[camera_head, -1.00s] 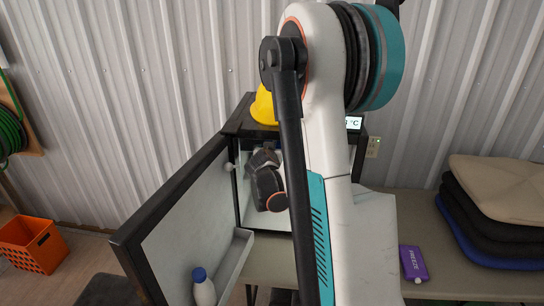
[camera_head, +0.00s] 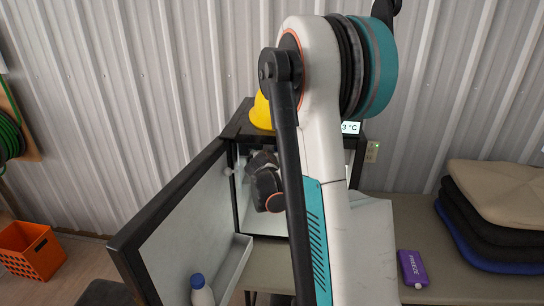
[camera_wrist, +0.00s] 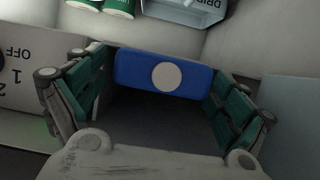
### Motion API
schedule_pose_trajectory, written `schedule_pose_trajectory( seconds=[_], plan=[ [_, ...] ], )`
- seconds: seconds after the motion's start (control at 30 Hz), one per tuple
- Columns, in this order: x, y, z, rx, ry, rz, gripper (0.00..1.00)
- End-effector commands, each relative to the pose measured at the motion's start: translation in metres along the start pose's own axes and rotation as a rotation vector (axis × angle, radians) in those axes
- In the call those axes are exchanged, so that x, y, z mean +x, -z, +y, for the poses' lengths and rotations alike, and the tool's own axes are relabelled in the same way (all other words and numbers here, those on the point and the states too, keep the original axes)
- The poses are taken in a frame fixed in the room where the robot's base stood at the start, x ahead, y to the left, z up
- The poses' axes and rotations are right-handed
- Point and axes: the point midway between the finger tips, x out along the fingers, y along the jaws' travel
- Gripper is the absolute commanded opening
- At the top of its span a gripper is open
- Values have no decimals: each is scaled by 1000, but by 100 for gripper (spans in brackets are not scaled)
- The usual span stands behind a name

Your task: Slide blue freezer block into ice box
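The blue freezer block (camera_wrist: 139,72), with a pale round disc on its face, spans between the fingertips of my gripper (camera_wrist: 163,79) in the wrist view. The teal finger pads meet its two ends, so my gripper appears shut on it. The ice box is the black-framed cabinet (camera_head: 233,130) with its door (camera_head: 180,225) swung open to the left. In the head view my dark wrist (camera_head: 266,185) is at the box's opening. The fingers and the block cannot be made out there.
Inside the box, green cans (camera_wrist: 118,7) and a pale drip tray (camera_wrist: 185,12) lie beyond the block; a dial panel (camera_wrist: 25,75) is at left. A bottle (camera_head: 202,292) stands in the door shelf. A purple freezer block (camera_head: 412,268) and stacked cushions (camera_head: 500,215) lie on the bench.

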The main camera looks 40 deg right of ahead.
Motion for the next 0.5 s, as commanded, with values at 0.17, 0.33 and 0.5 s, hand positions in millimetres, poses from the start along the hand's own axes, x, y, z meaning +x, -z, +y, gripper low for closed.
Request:
schedule_pose_trajectory(
  seconds=[0.17, 0.33, 0.5],
  plan=[
    [0, 0, 0, 0, 0, 0, 94],
    [-4, 0, 0, 0, 0, -1, 94],
    [-26, 0, -1, -1, 2, 0, 94]
  ],
)
